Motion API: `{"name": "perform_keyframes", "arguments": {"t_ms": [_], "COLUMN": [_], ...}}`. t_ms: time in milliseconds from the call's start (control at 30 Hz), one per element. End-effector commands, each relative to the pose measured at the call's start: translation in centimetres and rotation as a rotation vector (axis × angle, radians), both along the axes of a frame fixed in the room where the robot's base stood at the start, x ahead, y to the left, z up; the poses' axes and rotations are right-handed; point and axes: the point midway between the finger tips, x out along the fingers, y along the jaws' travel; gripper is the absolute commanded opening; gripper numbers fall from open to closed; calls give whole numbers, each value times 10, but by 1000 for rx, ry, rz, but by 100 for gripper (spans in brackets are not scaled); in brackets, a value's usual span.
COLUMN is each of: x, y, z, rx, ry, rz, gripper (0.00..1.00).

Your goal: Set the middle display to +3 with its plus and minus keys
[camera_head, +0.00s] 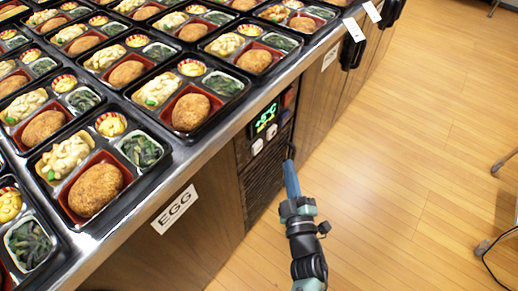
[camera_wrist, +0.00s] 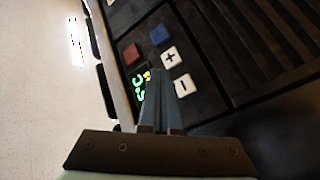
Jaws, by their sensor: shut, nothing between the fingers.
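A green-lit display (camera_head: 265,117) on the dark panel in the counter's front appears to read +5°C. In the wrist view the display (camera_wrist: 138,86) is turned sideways and partly hidden behind my fingers. The white plus key (camera_wrist: 170,57) and white minus key (camera_wrist: 184,86) lie beside it. In the head view, two white keys (camera_head: 257,146) show below the display, their signs too small to read. My gripper (camera_head: 290,162) is shut and empty, in front of the panel. In the wrist view its fingertips (camera_wrist: 160,75) appear near the minus key; contact cannot be told.
A red button (camera_wrist: 131,54) and a blue button (camera_wrist: 160,35) sit by the keys. A slatted vent (camera_head: 263,185) lies below. The counter's metal edge (camera_head: 210,148) overhangs the panel, with bento trays (camera_head: 190,108) on top.

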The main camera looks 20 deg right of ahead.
Motion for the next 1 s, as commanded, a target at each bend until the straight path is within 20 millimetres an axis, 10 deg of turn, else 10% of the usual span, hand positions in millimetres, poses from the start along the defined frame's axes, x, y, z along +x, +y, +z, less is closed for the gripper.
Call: {"name": "perform_keyframes", "arguments": {"t_ms": [400, 1000], "x": [42, 47], "y": [32, 37], "z": [-2, 0], "rx": [-1, 0], "ry": [-2, 0], "rz": [1, 0], "gripper": [0, 0]}}
